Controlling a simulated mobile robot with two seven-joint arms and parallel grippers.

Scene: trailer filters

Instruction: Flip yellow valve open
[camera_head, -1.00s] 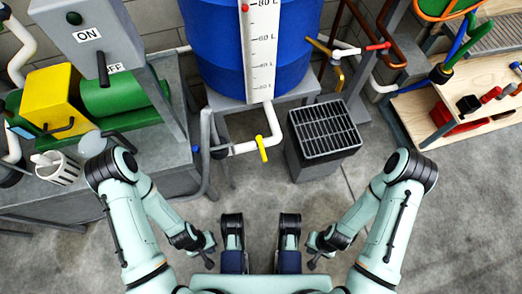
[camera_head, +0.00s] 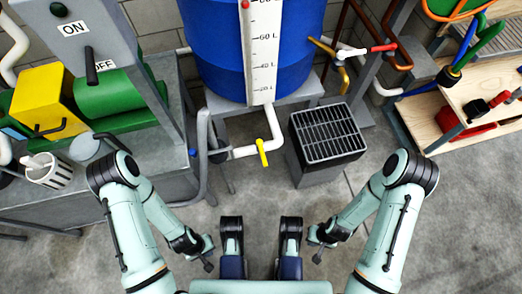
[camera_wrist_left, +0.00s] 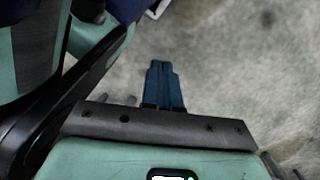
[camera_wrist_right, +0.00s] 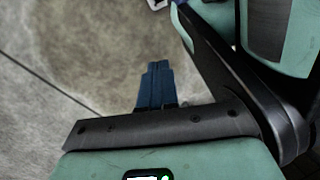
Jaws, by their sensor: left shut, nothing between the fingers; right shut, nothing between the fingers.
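The yellow valve (camera_head: 262,152) is a small lever on the white pipe (camera_head: 244,151) below the blue tank (camera_head: 255,50), in the middle of the head view. Its handle points down and slightly sideways, across the pipe. My left gripper (camera_head: 209,266) is low and to the left, well short of the valve; its fingers (camera_wrist_left: 162,84) are closed and empty above the floor. My right gripper (camera_head: 317,259) is low and to the right, also apart from the valve; its fingers (camera_wrist_right: 155,84) are closed and empty.
A grey grated drain box (camera_head: 330,137) stands right of the valve. A metal bench (camera_head: 160,188) with a green and yellow machine (camera_head: 90,100) is at the left. A wooden shelf (camera_head: 480,100) is at the right. A red-handled valve (camera_head: 384,47) sits at the upper right.

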